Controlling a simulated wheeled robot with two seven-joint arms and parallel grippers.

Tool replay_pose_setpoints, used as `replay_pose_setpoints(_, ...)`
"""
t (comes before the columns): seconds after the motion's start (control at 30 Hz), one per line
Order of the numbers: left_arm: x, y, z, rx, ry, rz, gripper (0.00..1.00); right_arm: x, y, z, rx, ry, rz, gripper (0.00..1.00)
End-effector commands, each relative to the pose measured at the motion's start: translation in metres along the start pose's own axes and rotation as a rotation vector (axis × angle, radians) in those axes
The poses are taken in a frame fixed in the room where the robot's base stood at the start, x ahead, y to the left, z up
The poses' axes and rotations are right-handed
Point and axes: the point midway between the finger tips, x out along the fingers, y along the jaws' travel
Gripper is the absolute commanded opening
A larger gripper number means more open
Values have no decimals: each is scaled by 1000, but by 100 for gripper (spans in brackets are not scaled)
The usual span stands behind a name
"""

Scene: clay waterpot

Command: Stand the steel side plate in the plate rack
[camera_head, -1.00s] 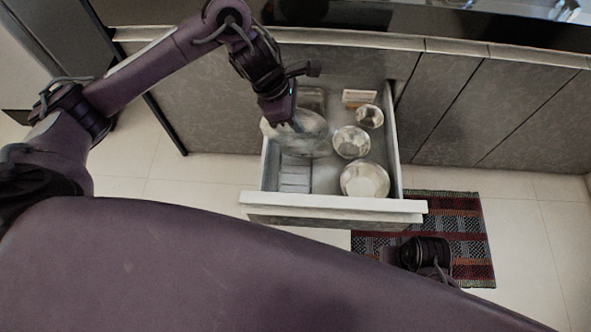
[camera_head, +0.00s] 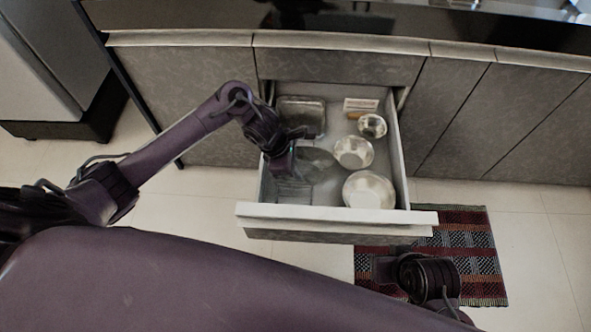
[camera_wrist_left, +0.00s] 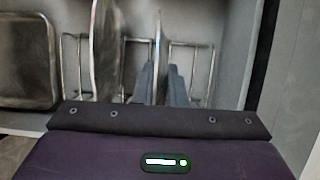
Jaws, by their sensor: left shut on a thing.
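My left gripper (camera_head: 292,160) is down inside the open drawer, on its left side. In the left wrist view its two fingers (camera_wrist_left: 160,84) are shut on the steel side plate (camera_wrist_left: 160,38), which stands upright, nearly edge-on. The plate rack (camera_wrist_left: 204,62) has thin wire bars around and behind the fingers. Another steel plate (camera_wrist_left: 105,50) stands upright to the left, apart from the held one. In the head view the rack (camera_head: 294,190) is partly covered by my gripper. The plate's lower edge is hidden, so I cannot tell whether it rests in the rack.
The drawer (camera_head: 335,216) also holds several steel bowls, among them a large one (camera_head: 368,190) at the front right and a middle one (camera_head: 353,152). A rectangular steel tray (camera_head: 302,115) lies at the back left. A striped mat (camera_head: 470,250) is on the floor.

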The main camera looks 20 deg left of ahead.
Motion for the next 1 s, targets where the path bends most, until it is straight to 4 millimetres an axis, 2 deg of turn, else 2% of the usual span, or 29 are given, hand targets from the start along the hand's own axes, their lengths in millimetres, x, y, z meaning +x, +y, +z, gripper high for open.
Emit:
replay_pose_setpoints(0.33, 5, 0, -2, 0, 0, 1, 0, 2, -1, -2, -4, 13, -2, 33)
replay_pose_setpoints(0.37, 6, 0, -2, 0, 0, 1, 13, 2, -2, -2, -4, 16, -3, 33)
replay_pose_setpoints(0.53, 5, 0, -2, 0, 0, 1, 33, 0, -2, -3, -5, 18, -3, 33)
replay_pose_setpoints(0.83, 3, 0, -1, 0, 0, 0, 33, -2, -2, -4, -4, 18, -3, 33)
replay_pose_setpoints(1.0, -18, 2, -1, 2, 0, 4, 33, -6, 0, -1, 2, -6, 1, 33)
